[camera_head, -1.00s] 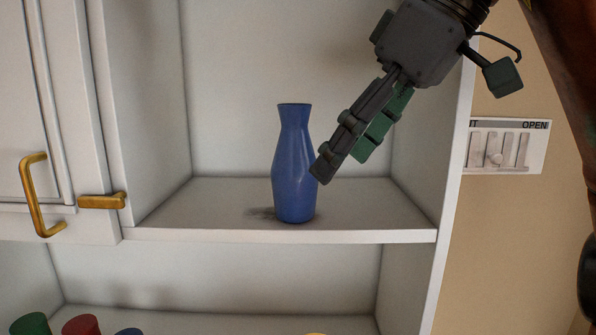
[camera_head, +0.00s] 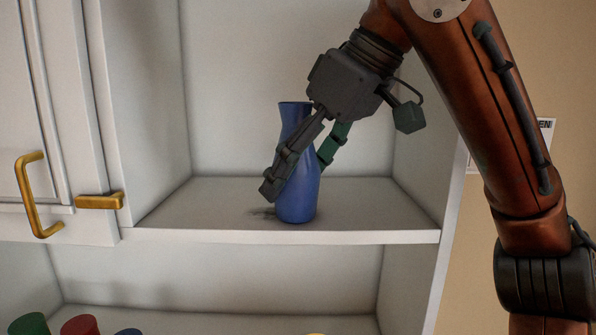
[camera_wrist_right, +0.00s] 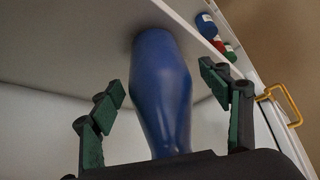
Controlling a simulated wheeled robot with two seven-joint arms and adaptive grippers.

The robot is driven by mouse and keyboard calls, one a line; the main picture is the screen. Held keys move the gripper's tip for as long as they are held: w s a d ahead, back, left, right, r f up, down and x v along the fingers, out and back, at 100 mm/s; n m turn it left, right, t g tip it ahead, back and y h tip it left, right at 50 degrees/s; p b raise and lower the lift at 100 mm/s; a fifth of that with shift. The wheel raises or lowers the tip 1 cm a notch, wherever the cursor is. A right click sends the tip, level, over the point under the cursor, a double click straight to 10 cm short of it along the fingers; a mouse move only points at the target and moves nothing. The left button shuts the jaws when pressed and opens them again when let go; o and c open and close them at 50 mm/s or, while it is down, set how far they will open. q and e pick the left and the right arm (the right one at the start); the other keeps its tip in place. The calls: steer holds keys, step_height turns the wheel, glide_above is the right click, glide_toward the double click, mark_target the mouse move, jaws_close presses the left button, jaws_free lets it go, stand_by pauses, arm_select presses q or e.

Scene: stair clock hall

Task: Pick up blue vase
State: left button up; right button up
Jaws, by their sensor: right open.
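The blue vase (camera_head: 298,198) stands upright on the white cabinet shelf in the head view, partly covered by my right gripper. My right gripper (camera_head: 296,172) is open around the vase, with one finger in front of it and the other at its right side. In the right wrist view the vase (camera_wrist_right: 160,90) rises between the two open fingers of my right gripper (camera_wrist_right: 160,92), with visible gaps on both sides. My left gripper is not in view.
The shelf (camera_head: 180,212) is otherwise bare, with side walls left and right. A cabinet door with a brass handle (camera_head: 30,195) is at the left. Green (camera_head: 30,325), red (camera_head: 80,325) and other coloured objects sit on the lower shelf.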

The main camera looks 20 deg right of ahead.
steer(key=shift+w+a+f, duration=0.1)
steer(key=shift+w+a, duration=0.1)
steer(key=shift+w, duration=0.05)
steer(key=shift+c, duration=1)
steer(key=shift+s+d, duration=0.1)
steer(key=shift+s, duration=0.05)
steer(key=c, duration=1.3)
